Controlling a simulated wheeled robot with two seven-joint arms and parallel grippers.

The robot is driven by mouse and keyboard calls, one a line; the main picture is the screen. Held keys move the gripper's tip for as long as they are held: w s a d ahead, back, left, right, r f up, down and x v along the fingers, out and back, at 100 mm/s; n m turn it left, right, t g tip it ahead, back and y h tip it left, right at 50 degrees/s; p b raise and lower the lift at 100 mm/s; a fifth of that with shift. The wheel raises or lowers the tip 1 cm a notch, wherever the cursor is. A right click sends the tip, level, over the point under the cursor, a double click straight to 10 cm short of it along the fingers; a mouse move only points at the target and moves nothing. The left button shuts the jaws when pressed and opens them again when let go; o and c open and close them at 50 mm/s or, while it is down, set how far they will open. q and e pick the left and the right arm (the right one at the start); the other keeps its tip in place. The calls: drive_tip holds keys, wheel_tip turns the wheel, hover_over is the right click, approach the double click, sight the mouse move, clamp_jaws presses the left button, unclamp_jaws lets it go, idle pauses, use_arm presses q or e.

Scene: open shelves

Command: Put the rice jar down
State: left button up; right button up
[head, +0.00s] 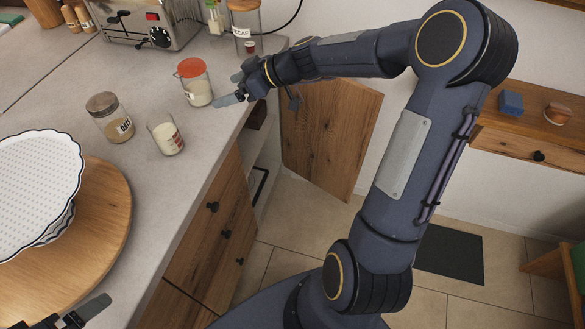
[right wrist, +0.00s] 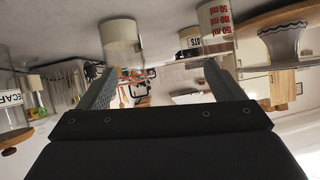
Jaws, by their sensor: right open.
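The rice jar (head: 198,92), clear glass with white contents and a red-orange lid, stands upright on the grey counter (head: 165,65). My right gripper (head: 229,90) is open just to the right of the jar, with its fingers pointing toward it. In the right wrist view, which is upside down, the jar (right wrist: 122,38) shows beyond the spread fingers, and nothing is held between them. Whether a finger touches the jar is unclear. My left gripper (head: 72,317) shows only partly at the bottom left, and its opening is unclear.
An oats jar (head: 118,127) and a measuring cup (head: 167,136) stand nearer on the counter. A decaf jar (head: 246,30) and toaster (head: 150,22) are behind. Plates (head: 38,185) rest on a round wooden board (head: 108,225) at left. The counter's edge is close to the right gripper.

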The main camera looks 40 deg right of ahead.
drive_tip(key=s+a+r+m+g+h, duration=0.1)
drive_tip(key=s+a+r, duration=0.1)
drive_tip(key=s, duration=0.4)
drive_tip(key=s+a+r+m+g, duration=0.1)
drive_tip(key=s+a+r, duration=0.1)
drive_tip(key=s, duration=0.4)
drive_tip(key=s+f+m+h, duration=0.2)
drive_tip(key=s+m, duration=0.1)
drive_tip(key=s, duration=0.6)
drive_tip(key=s+d+f+m+g+h, duration=0.1)
drive_tip(key=s+f+m, duration=0.2)
drive_tip(key=s, duration=0.7)
drive_tip(key=shift+s+m+h, duration=0.25)
drive_tip(key=shift+m+h, duration=0.15)
drive_tip(key=shift+m, duration=0.3)
drive_tip(key=shift+c, duration=0.3)
